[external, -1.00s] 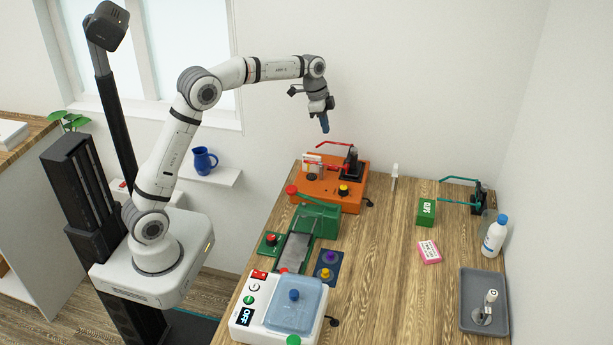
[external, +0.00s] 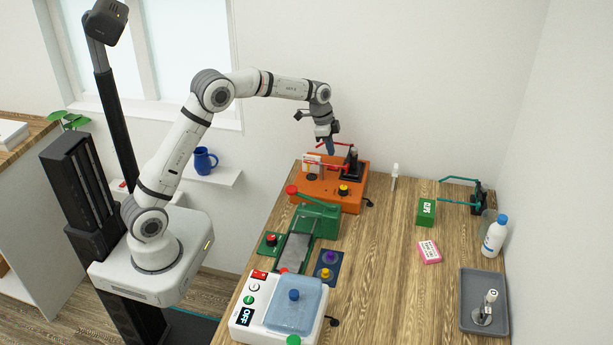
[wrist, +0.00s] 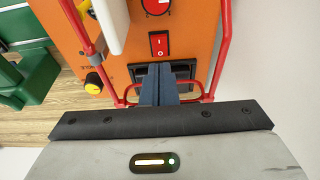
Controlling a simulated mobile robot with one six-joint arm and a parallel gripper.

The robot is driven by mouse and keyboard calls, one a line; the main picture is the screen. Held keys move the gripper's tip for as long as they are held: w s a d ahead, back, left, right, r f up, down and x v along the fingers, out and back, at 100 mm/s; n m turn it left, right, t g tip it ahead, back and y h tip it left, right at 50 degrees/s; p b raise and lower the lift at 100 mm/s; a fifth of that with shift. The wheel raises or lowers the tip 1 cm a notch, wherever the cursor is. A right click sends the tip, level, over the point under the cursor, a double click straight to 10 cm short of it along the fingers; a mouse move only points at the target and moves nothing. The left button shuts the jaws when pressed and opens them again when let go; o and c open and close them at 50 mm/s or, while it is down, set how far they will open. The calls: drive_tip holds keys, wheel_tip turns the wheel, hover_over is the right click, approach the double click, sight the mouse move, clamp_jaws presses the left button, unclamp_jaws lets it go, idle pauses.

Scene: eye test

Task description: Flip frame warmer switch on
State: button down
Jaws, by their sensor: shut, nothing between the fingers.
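The orange machine (external: 345,206) stands at the far left corner of the table. In the wrist view its orange top (wrist: 125,55) carries a red rocker switch (wrist: 159,44) with white marks. I cannot tell which side of the rocker is pressed. A red dial (wrist: 156,6) sits above the switch in that view. My gripper (external: 330,152) is shut and empty, pointing down above the orange machine's back part. In the wrist view my shut fingertips (wrist: 159,67) appear just below the switch, over a dark recess; contact is not visible. The switch is not discernible in the external view.
Red bars (wrist: 222,50) flank the switch area. A green machine (external: 318,219) and a white machine (external: 243,322) with an OFF display stand nearer the camera.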

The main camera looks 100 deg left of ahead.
sight(328, 168)
wheel_tip(328, 168, down, 5)
drive_tip(key=shift+s+r+p, duration=0.1)
drive_tip(key=shift+s+p, duration=0.05)
drive_tip(key=shift+p, duration=0.2)
drive_tip(key=shift+s+f+b, duration=0.1)
drive_tip(key=shift+f+b, duration=0.25)
drive_tip(key=shift+b, duration=0.15)
drive_tip(key=shift+r, duration=0.1)
drive_tip(key=shift+w+r+p, duration=0.3)
drive_tip(key=shift+w+p, duration=0.05)
drive_tip(key=shift+w, duration=0.35)
